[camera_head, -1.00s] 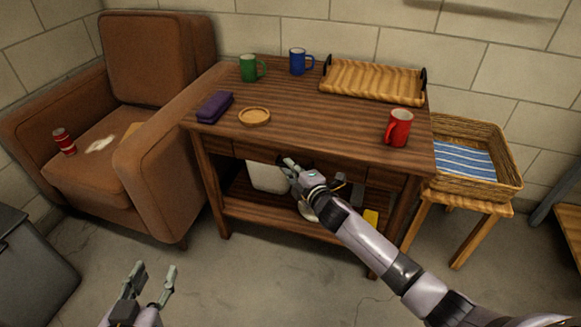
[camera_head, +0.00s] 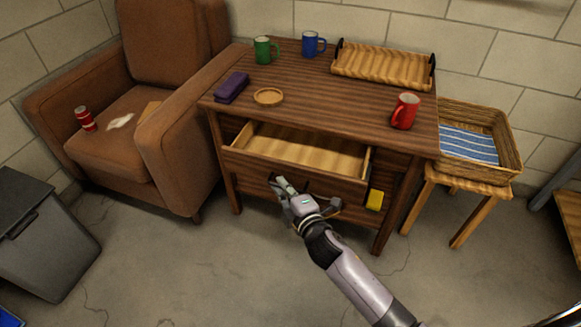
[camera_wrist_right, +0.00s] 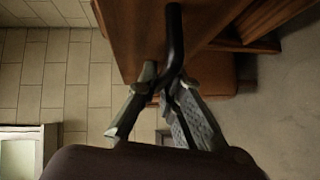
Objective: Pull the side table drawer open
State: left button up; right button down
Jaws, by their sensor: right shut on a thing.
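The wooden side table (camera_head: 345,80) stands against the wall with its drawer (camera_head: 300,158) pulled well out. The drawer's inside shows bare and empty. My right gripper (camera_head: 284,190) is at the middle of the drawer front. In the right wrist view, its fingers (camera_wrist_right: 158,92) are shut on the dark bar handle (camera_wrist_right: 174,45) of the drawer. In the head view the gripper hides part of the handle. My left gripper is out of view.
A brown armchair (camera_head: 125,140) stands left; a basket (camera_head: 478,172) on a stool stands right.

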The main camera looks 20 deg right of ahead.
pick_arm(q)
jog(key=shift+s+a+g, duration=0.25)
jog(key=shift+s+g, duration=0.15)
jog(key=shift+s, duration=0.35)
pick_arm(e)
jog(key=shift+s+a, duration=0.55)
jog(key=shift+s, duration=0.25)
jog(key=shift+s+a, duration=0.5)
jog(key=shift+s, duration=0.3)
jog(key=shift+s+a, duration=0.55)
jog(key=shift+s, duration=0.25)
jog(key=c, duration=1.7)
grip_release()
jog(key=v, duration=1.2)
jog(key=shift+d, duration=0.15)
